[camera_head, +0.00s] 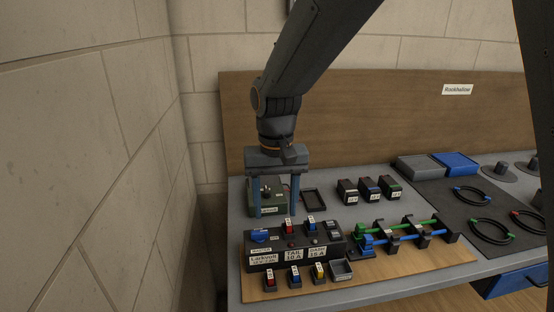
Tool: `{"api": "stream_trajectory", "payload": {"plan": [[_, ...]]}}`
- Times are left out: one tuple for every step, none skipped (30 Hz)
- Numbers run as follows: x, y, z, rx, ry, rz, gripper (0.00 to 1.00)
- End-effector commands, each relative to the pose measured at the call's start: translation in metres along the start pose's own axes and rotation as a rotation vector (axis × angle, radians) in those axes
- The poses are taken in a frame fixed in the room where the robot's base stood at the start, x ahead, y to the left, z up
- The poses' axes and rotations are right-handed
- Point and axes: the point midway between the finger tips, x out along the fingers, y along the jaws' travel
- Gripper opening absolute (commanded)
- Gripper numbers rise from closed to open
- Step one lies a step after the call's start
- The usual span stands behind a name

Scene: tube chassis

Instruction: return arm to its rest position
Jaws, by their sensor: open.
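My gripper (275,196) hangs at the end of my dark arm, which comes down from the top of the picture. It points downward over the left part of the grey workbench (236,280). Its two blue fingers are spread apart and nothing is held between them. The fingers are in front of a dark green box (266,183) and partly hide it. The fingertips appear just behind the black switch panel (262,259); I cannot tell their exact height above the bench.
Colored fuses (295,276) stand before the panel. Green and blue rods (406,236) lie in black holders at right. Several dark blocks (368,187), a blue tray (456,161) and cable rings (472,195) lie farther right. A wooden backboard (400,120) and block wall (80,160) bound the space.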

Motion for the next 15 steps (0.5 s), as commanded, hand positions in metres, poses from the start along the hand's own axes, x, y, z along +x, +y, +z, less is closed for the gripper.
{"api": "stream_trajectory", "payload": {"plan": [[0.008,0.029,0.007,0.028,0.007,-0.001,0.53],[0.013,0.046,0.012,0.040,0.013,-0.002,0.53],[0.019,0.069,0.020,0.058,0.022,-0.003,0.53],[0.025,0.086,0.028,0.072,0.028,-0.003,0.53],[0.030,0.102,0.036,0.084,0.036,-0.003,0.53],[0.037,0.122,0.047,0.100,0.046,-0.003,0.53],[0.042,0.136,0.057,0.113,0.053,-0.002,0.53],[0.046,0.149,0.066,0.124,0.061,0.000,0.53],[0.052,0.165,0.079,0.138,0.069,0.002,0.53],[0.056,0.175,0.087,0.148,0.076,0.003,0.53],[0.060,0.183,0.096,0.156,0.081,0.005,0.53],[0.064,0.193,0.107,0.167,0.088,0.008,0.53],[0.067,0.200,0.114,0.173,0.093,0.009,0.53],[0.070,0.205,0.120,0.180,0.097,0.011,0.53],[0.072,0.210,0.127,0.184,0.102,0.013,0.53]]}}
